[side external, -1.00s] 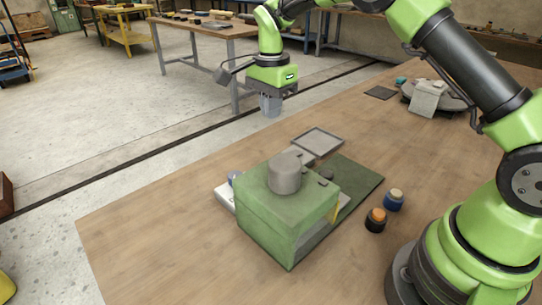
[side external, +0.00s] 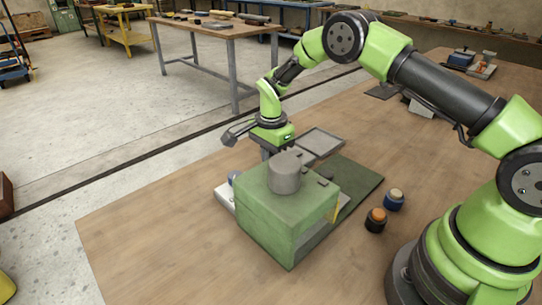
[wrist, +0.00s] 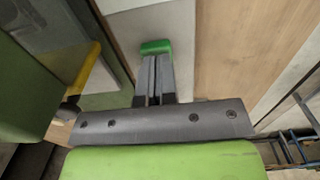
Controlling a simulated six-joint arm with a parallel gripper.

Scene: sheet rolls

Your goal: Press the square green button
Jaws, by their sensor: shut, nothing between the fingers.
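The green button (wrist: 155,47) sits on a pale grey panel (wrist: 170,22) in the wrist view. My gripper (wrist: 153,62) is shut and empty, its fingertips pointing at the button and overlapping its near edge in the picture. I cannot tell whether they touch it. In the side view my gripper (side external: 267,154) points down just behind the green box (side external: 285,220). The box and the grey cylinder on it hide the fingertips and the button there.
The grey cylinder (side external: 284,174) stands on the box, close to my gripper. The table's front left is clear.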

